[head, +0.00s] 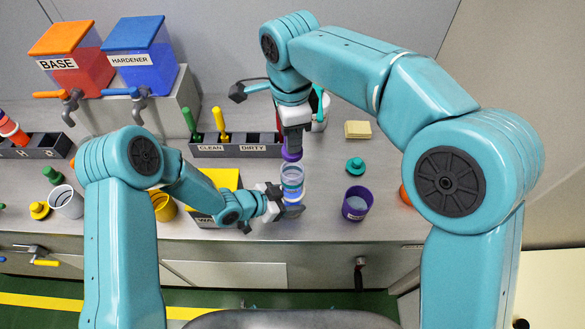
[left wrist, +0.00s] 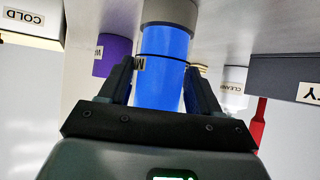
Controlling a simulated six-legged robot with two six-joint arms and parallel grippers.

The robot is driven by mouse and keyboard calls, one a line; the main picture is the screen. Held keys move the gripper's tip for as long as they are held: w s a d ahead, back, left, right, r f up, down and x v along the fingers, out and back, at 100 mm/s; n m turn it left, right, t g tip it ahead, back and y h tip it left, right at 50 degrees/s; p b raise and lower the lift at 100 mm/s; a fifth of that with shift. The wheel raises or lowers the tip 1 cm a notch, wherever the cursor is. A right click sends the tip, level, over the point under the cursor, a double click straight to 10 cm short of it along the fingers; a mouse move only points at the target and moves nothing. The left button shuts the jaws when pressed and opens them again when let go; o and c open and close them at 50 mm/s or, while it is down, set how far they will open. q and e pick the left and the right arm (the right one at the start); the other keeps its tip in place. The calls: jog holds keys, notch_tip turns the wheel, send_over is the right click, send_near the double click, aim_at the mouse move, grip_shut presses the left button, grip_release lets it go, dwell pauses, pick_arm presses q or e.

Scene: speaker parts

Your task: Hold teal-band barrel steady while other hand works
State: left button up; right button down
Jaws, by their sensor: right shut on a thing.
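The teal-band barrel (head: 292,185) stands upright over the bench front, clear above and blue below. My left gripper (head: 283,203) reaches it from the left at its lower part. In the left wrist view a blue cylinder (left wrist: 165,75) with a small dark band and a label lies between my left gripper's fingers (left wrist: 160,85), the tips close against both sides. It appears to be the barrel. My right gripper (head: 292,140) points down above the barrel and is shut on a purple part (head: 291,154). The purple part is just above the barrel's top; whether they touch is unclear.
A purple cup (head: 356,204) and a teal knob-like part (head: 355,164) are on the right. A CLEAN/DIRTY rack (head: 235,150) stands behind. A yellow box (head: 220,180) is close by my left forearm. BASE (head: 72,65) and HARDENER (head: 140,60) tanks stand back left.

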pick_arm(q)
jog(key=o, duration=0.4)
jog(key=v, duration=1.2)
jog(key=shift+s, duration=0.1)
pick_arm(e)
jog(key=shift+s, duration=0.1)
